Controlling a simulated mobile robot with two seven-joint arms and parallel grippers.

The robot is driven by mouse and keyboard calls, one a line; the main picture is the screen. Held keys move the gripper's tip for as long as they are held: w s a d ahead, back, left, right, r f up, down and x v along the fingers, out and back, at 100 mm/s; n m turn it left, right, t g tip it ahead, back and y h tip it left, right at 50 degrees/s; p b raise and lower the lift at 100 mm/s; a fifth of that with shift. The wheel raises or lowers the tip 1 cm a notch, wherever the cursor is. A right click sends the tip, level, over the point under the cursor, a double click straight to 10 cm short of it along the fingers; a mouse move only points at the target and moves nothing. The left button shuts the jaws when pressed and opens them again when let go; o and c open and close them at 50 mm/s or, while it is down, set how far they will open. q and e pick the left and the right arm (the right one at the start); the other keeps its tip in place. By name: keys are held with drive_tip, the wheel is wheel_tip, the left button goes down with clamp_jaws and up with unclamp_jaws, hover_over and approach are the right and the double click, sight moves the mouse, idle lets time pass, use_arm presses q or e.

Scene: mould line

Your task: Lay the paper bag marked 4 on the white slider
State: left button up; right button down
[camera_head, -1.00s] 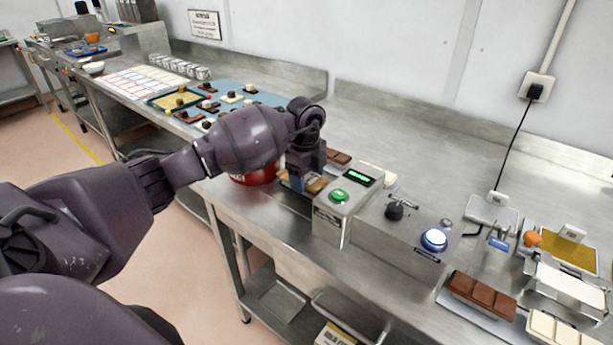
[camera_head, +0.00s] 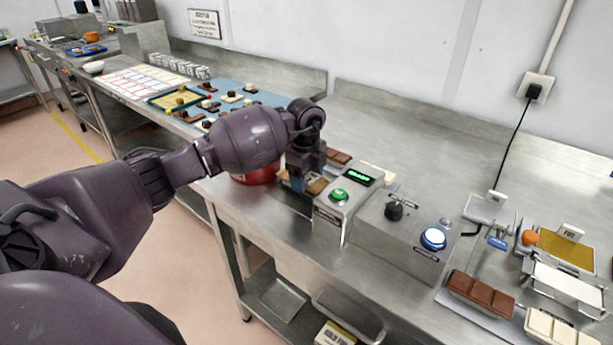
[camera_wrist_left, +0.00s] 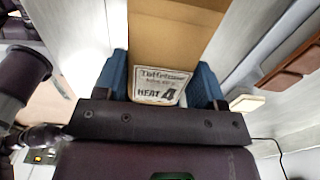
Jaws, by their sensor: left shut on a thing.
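The paper bag marked 4 (camera_wrist_left: 160,85) is brown with a white label reading "HEAT 4" and fills the upper middle of the left wrist view. My left gripper (camera_wrist_left: 166,80) is shut on it, with a blue finger on each side. In the head view the left gripper (camera_head: 297,182) points down just left of the box with the green button, and a brown part of the bag (camera_head: 317,186) shows beside it. I cannot tell for sure which thing is the white slider; a white plate (camera_head: 568,284) lies at the right of the bench. My right gripper is not in view.
The green-button box (camera_head: 334,215) and a knob-and-blue-button box (camera_head: 405,228) stand right of the gripper. A red bowl (camera_head: 254,174) stands left of it. Brown chocolate bars (camera_head: 480,294) lie at the lower right.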

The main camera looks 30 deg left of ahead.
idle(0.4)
use_arm(q)
drive_tip(key=shift+f, duration=0.1)
idle(0.7)
drive_tip(key=o, duration=1)
wheel_tip(320, 180, up, 10)
drive_tip(key=shift+a+f+p, duration=0.15)
drive_tip(key=shift+p, duration=0.35)
drive_tip(key=shift+r, duration=0.55)
